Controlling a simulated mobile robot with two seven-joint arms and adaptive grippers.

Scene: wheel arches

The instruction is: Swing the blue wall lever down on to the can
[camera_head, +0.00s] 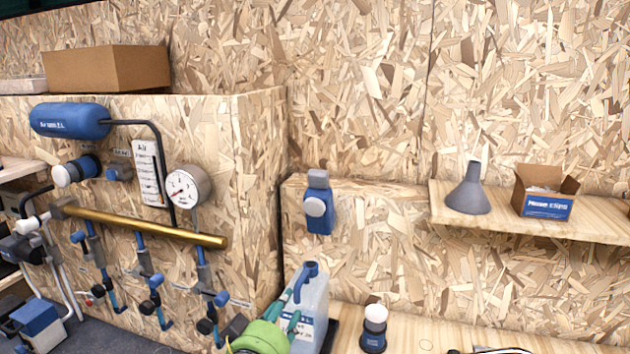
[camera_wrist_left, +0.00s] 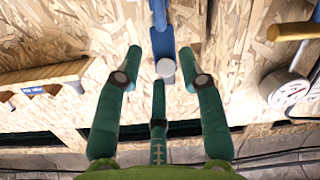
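The blue wall lever (camera_head: 318,222) is a blue fitting with a round grey knob, mounted on the chipboard wall. It also shows in the left wrist view (camera_wrist_left: 160,18), where its grey knob appears between the spread fingers. My left gripper (camera_head: 298,298), green with teal fingers, is below and slightly left of the lever in the head view. Its fingers are open and empty in the left wrist view (camera_wrist_left: 160,60); I see no clear contact. I cannot tell which object is the can; none shows clearly at the lever. My right gripper is out of view.
A translucent jug (camera_head: 318,300) stands behind my left gripper. A white-topped dark bottle (camera_head: 374,330) is on the bench. A shelf (camera_head: 540,225) at right holds a grey funnel (camera_head: 468,192) and a box (camera_head: 545,200). A brass pipe (camera_head: 150,227) and gauge (camera_head: 186,187) are at left.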

